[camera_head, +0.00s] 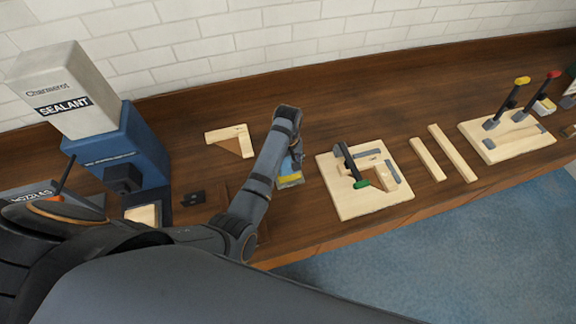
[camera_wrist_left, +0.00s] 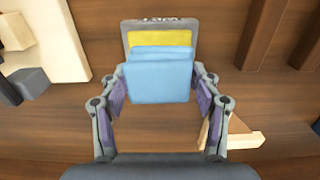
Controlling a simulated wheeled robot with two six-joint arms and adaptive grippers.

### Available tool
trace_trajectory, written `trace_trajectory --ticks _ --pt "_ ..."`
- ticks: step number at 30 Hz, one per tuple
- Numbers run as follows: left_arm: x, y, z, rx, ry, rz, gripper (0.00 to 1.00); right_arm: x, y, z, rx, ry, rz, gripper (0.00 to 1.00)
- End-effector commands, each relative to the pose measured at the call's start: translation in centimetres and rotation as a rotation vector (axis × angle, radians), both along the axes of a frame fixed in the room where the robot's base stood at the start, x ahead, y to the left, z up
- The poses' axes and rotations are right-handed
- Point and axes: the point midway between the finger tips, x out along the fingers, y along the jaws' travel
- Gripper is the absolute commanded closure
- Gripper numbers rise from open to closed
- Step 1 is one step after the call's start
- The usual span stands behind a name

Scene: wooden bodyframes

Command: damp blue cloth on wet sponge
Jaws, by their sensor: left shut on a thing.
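The blue cloth (camera_wrist_left: 158,82) is a folded light-blue block between my left gripper's fingers (camera_wrist_left: 159,85) in the wrist view. The gripper is shut on it. The yellow sponge (camera_wrist_left: 162,39) shows just beyond the cloth, in a grey tray (camera_wrist_left: 137,27). The cloth covers part of the sponge in this view; I cannot tell whether they touch. In the head view my left gripper (camera_head: 293,152) is over the bench, with the sponge (camera_head: 290,179) and the cloth (camera_head: 286,166) partly hidden by it. My right gripper is not in view.
A wooden board with a clamp (camera_head: 343,205) lies to the right, beside two light strips (camera_head: 452,153) and another clamp board (camera_head: 505,142). A wooden corner piece (camera_head: 228,139) lies to the left. The blue box (camera_head: 120,143) and white sealant carton (camera_head: 68,90) stand far left.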

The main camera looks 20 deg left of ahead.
Motion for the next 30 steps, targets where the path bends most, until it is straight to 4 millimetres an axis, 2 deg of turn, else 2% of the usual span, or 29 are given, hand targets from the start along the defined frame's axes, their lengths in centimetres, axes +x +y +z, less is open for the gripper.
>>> trace_trajectory --ticks 10,15,30 --pt "0.1 0.0 3.4 0.000 -0.004 0.000 0.62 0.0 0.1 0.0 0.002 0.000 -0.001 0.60" --pt "0.1 -0.1 4.5 -0.001 -0.002 0.000 0.62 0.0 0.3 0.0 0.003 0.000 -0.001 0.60" --pt "0.1 -0.3 4.7 -0.005 -0.002 -0.001 0.62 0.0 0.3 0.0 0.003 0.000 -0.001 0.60"
